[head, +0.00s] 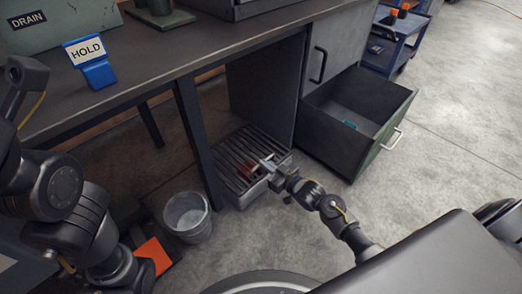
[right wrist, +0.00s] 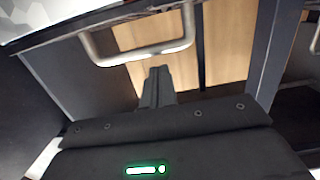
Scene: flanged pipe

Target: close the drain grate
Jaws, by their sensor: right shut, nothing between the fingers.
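The drain grate (head: 238,150) is a dark slatted panel low under the bench, over a grey box-like frame on the floor. From the head view I cannot tell how far it stands open. Something orange-red shows by its slats. My right gripper (head: 268,164) is at the grate's near right edge, partly hiding it. In the right wrist view its fingers (right wrist: 157,73) are together and empty, just below a pale U-shaped metal handle (right wrist: 140,50). Whether they touch the handle is unclear. My left arm is at the left of the head view; its fingertips do not show.
A bench leg (head: 198,140) stands left of the grate, and a metal bucket (head: 187,216) near it. An open drawer (head: 355,115) juts out at the right. A blue HOLD sign (head: 97,73) stands on the bench.

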